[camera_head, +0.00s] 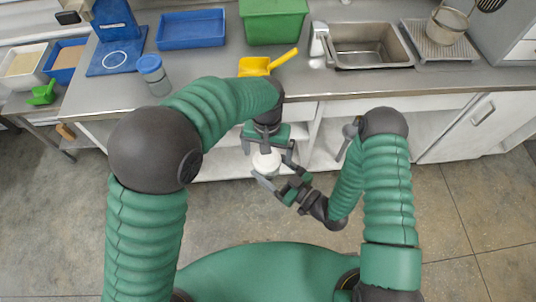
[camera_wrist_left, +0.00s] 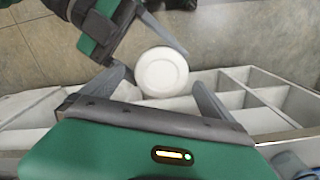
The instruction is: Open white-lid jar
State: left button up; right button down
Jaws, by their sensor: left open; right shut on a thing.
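The jar with the round white lid (camera_head: 266,162) is held in the air in front of the counter. In the left wrist view the lid (camera_wrist_left: 162,72) faces the camera and hides most of the jar's body. My right gripper (camera_head: 268,174) is shut on the jar from the side, below the lid. My left gripper (camera_head: 266,149) is open just above the lid, pointing down. In the left wrist view its two fingers (camera_wrist_left: 162,84) stand on either side of the lid, with a visible gap on the right side. Whether either finger touches the lid cannot be told.
The counter (camera_head: 220,75) behind holds a blue-lidded jar (camera_head: 153,72), blue tray (camera_head: 191,29), green bin (camera_head: 273,22), yellow scoop (camera_head: 256,67) and sink (camera_head: 368,44). White shelves (camera_wrist_left: 255,98) lie below the counter edge, near both grippers. The floor in front is clear.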

pick_arm(q)
notch_tip(320, 180, up, 2)
jog(key=shift+r, duration=0.3)
jog(key=shift+c, duration=0.4)
notch_tip(320, 180, up, 3)
jog(key=m, duration=0.4)
jog(key=shift+a+f+m, duration=0.1)
jog(key=shift+f+m, duration=0.1)
jog(key=shift+m, duration=0.1)
jog(key=shift+f, duration=0.35)
notch_tip(320, 180, down, 7)
jog(key=shift+s, duration=0.1)
jog(key=c, duration=1.5)
jog(key=shift+o, duration=0.2)
jog(key=n, duration=0.7)
jog(key=shift+s, duration=0.1)
jog(key=shift+r, duration=0.15)
